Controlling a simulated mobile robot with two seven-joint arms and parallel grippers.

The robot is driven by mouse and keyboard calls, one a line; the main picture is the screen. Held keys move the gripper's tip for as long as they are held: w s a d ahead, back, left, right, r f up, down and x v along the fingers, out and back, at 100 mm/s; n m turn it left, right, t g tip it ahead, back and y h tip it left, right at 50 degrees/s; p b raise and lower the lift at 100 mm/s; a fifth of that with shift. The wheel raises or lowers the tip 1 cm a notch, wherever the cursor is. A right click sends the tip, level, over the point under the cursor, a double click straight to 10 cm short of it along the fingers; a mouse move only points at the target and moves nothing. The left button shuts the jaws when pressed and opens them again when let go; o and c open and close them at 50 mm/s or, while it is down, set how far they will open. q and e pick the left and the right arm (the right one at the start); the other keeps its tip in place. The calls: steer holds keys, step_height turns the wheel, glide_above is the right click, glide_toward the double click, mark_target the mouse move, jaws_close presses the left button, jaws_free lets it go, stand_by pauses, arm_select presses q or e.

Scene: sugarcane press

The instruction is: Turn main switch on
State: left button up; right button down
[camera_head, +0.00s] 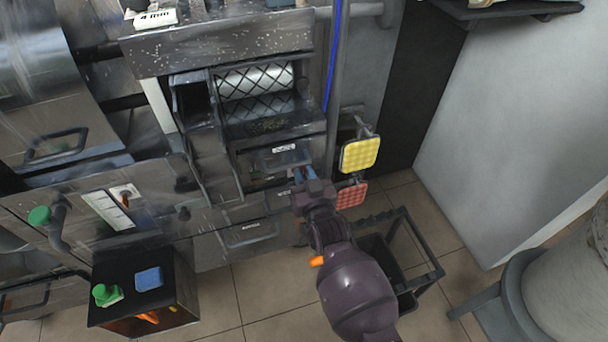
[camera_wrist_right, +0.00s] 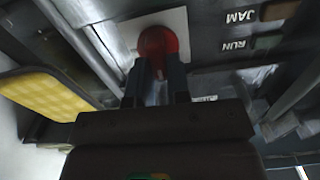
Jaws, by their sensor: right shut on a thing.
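The main switch appears in the right wrist view as a round red knob (camera_wrist_right: 158,42) on a white plate (camera_wrist_right: 130,30). My right gripper (camera_wrist_right: 155,78) is at the knob, with one finger on each side, and is shut on it. The fingers hide the lower part of the knob. In the head view my right gripper (camera_head: 304,182) reaches the front of the steel press (camera_head: 220,52), low on its right side, and covers the switch there. My left gripper is not in view.
Dark indicators labelled JAM (camera_wrist_right: 278,10) and RUN (camera_wrist_right: 267,42) sit beside the knob. A yellow pad (camera_head: 359,154) and a red pad (camera_head: 351,195) are right of my gripper. A black crate (camera_head: 425,262) stands on the floor below.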

steer(key=m, duration=0.3)
steer(key=shift+d+p, duration=0.15)
steer(key=shift+p, duration=0.15)
steer(key=m, duration=0.2)
steer(key=shift+w+d+f+m, duration=0.1)
steer(key=shift+m, duration=0.2)
steer(key=m, duration=0.6)
steer(key=f+m+b, duration=0.1)
steer(key=m, duration=0.3)
steer(key=shift+d, duration=0.25)
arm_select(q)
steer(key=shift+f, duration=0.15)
arm_select(e)
steer(key=shift+m, duration=0.8)
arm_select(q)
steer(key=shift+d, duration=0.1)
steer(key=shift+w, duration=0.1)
arm_select(e)
steer(key=c, duration=1.1)
jaws_free()
